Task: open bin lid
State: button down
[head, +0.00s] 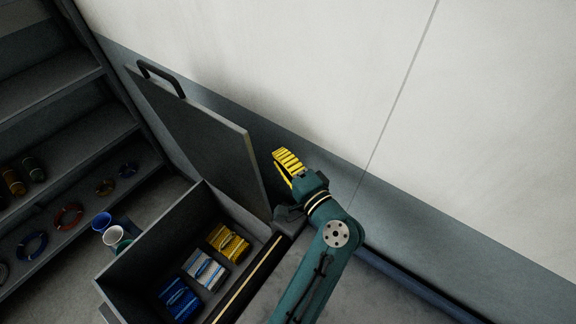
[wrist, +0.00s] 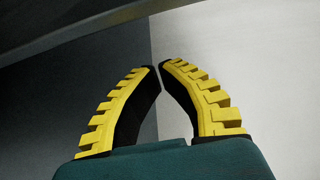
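The grey bin (head: 150,248) stands at the lower middle of the head view. Its flat grey lid (head: 200,125) is raised and stands roughly upright at the bin's back edge, so the bin is open. A black bar handle (head: 162,76) is at the lid's top. My gripper (head: 279,154), with yellow ribbed fingers, is in the air right of the lid, apart from the handle. In the wrist view its fingertips (wrist: 160,67) come together with nothing between them. A dark edge (wrist: 75,32) crosses that view's upper left; I cannot tell if it is the lid.
Inside the bin lie yellow (head: 228,242), white (head: 205,270) and blue (head: 180,298) bundles. Shelves (head: 75,130) with coils and rolls stand at the left. Cups (head: 113,236) are beside the bin. A pale wall (head: 480,130) rises behind my arm.

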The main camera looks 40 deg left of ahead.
jog(key=s+a+p, duration=0.2)
jog(key=s+a, duration=0.1)
jog(key=shift+s+a+f, duration=0.1)
jog(key=shift+f, duration=0.05)
dwell(0.4)
